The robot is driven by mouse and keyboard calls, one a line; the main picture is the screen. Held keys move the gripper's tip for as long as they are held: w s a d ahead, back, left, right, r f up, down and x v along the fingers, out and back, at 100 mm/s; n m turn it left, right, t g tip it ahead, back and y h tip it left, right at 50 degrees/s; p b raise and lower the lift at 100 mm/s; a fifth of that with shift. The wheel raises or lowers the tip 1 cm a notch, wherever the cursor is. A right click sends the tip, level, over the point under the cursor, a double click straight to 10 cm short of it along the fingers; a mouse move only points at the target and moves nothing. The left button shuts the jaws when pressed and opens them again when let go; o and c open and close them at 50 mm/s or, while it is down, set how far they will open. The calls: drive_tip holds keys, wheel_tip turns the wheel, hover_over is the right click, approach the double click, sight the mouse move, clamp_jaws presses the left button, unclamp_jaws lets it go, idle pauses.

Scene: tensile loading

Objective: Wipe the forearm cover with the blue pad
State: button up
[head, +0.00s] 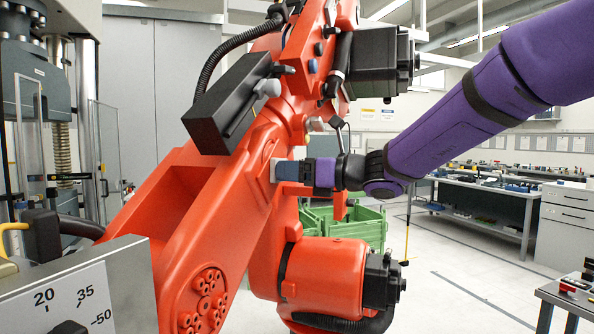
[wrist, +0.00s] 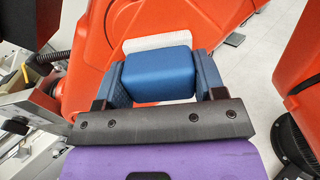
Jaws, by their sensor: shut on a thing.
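A large orange robot arm (head: 222,205) fills the middle of the head view, and its orange cover (wrist: 130,30) also shows in the wrist view. My gripper (head: 298,171) comes in from the right at the end of my purple arm. In the wrist view my gripper (wrist: 158,82) is shut on a blue pad (wrist: 158,72), a block with a white face layer (wrist: 150,43) at its far side. In the head view the pad (head: 274,171) is at the orange surface. Whether it touches cannot be told for sure.
A black box-shaped part (head: 228,103) is mounted on the orange arm above my gripper. A panel with a dial (head: 80,295) stands at the lower left, and a testing machine (head: 35,90) at the left. Green crates (head: 345,228) stand behind. Open floor (head: 460,285) lies at the right.

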sight(267, 172)
drive_tip(key=shift+s+a, duration=0.3)
drive_tip(key=shift+s, duration=0.35)
drive_tip(key=shift+s+a, duration=0.3)
drive_tip(key=shift+s, duration=0.4)
drive_tip(key=shift+s+a, duration=0.3)
drive_tip(key=shift+s, duration=0.35)
drive_tip(key=shift+d, duration=0.15)
drive_tip(key=shift+v, duration=2.85)
drive_tip(key=shift+d, duration=0.1)
drive_tip(key=shift+v, duration=1.4)
